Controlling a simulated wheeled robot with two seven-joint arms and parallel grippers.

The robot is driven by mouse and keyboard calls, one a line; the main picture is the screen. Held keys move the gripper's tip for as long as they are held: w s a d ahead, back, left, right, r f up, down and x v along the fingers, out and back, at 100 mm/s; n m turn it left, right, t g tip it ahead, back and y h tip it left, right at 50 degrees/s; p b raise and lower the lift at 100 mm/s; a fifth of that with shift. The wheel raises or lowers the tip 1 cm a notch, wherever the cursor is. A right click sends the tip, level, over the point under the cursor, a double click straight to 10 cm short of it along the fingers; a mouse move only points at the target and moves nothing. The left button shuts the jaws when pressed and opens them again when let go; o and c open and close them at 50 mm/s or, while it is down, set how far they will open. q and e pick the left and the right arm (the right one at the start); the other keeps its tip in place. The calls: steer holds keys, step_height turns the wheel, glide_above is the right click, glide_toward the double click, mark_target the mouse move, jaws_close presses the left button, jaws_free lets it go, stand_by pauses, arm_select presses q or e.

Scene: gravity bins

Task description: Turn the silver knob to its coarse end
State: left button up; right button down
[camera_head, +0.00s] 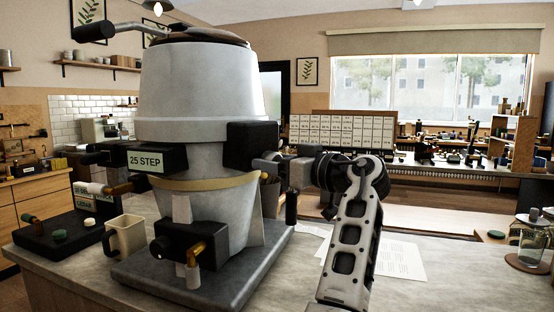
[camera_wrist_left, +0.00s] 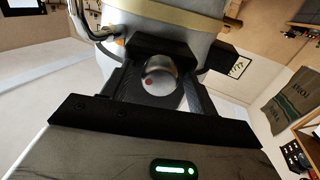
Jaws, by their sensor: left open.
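A large grey grinder-like machine (camera_head: 200,95) stands on a dark base, with a black housing (camera_head: 252,144) on its right side. In the left wrist view the silver knob (camera_wrist_left: 158,70), with a red dot on its face, sits against the black housing. My left gripper (camera_head: 272,166) is beside that housing, level with its lower edge. In the wrist view the left gripper (camera_wrist_left: 158,92) is open, one finger on each side of the knob. I cannot tell whether the fingers touch it. In the head view the gripper mostly hides the knob. My right gripper is not in view.
A black box labelled "25 STEP" (camera_head: 145,160) projects from the machine's left. A cream mug (camera_head: 127,238) and a black tray (camera_head: 62,238) stand at left. Paper sheets (camera_head: 400,262) lie on the counter at right, and a glass jar (camera_head: 530,240) stands at the far right.

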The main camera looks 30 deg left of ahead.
arm_select(q)
steer(key=c, duration=1)
